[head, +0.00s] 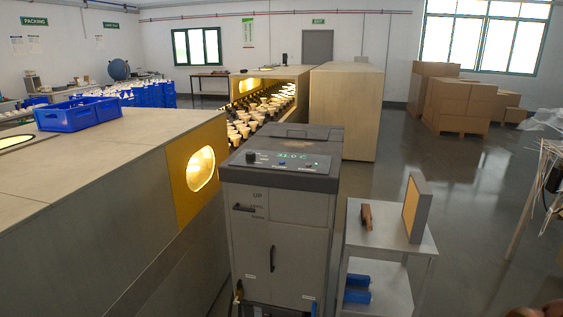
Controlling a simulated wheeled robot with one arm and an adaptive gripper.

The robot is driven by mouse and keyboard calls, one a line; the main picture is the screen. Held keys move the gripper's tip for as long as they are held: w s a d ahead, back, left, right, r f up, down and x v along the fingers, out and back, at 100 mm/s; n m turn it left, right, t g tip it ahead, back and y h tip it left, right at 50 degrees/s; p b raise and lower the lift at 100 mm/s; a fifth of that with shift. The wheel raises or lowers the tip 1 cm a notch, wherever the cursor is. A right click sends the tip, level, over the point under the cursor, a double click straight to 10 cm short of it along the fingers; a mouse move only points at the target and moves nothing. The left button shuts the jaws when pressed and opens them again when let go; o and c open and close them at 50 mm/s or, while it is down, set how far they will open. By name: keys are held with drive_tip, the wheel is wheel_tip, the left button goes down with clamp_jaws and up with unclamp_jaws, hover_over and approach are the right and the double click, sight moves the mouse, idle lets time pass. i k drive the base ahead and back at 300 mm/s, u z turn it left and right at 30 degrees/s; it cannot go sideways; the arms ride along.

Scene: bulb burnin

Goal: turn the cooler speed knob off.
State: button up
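A grey upright cabinet (283,205), which looks like the cooler, stands in the middle of the head view. Its dark sloped top panel carries a round black knob (250,157) at the left. A small green lit display (292,155) and a few small buttons are to the right of the knob. The knob's pointer and markings are too small to read, so I cannot tell its setting. My gripper is not in view.
A long bench-like housing (95,180) with a lit yellow opening runs close along the cabinet's left. A small metal trolley (385,238) with a filter-like panel (412,208) stands at its right. Cardboard boxes (450,100) stand behind. Open floor (470,190) lies at the right.

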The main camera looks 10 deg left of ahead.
sight(249, 155)
drive_tip(key=u, duration=0.45)
drive_tip(key=i, duration=0.6)
drive_tip(key=u, duration=1.45)
drive_tip(key=i, duration=2.15)
drive_tip(key=z, duration=0.2)
